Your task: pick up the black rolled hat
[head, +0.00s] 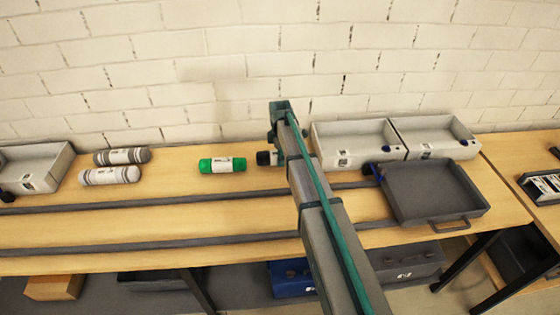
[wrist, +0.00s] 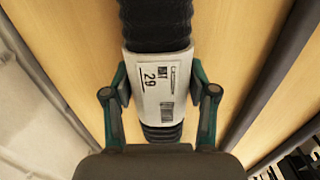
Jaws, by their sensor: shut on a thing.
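The black rolled hat (wrist: 158,25) runs up the middle of the wrist view, with a white label band reading HAT 29 around it. My gripper (wrist: 160,82) is shut on it at the label band, one finger on each side. In the head view the black end of the hat (head: 263,158) shows just left of my arm, and the rest is hidden behind the arm. I cannot tell whether the hat touches the table or is raised.
A green roll (head: 222,165) lies to the left on the wooden table (head: 180,185). A grey roll (head: 122,156) and a white striped roll (head: 110,175) lie further left. Pale bins (head: 358,157) stand at the back right, and a dark grey tray (head: 440,210) sits in front of them.

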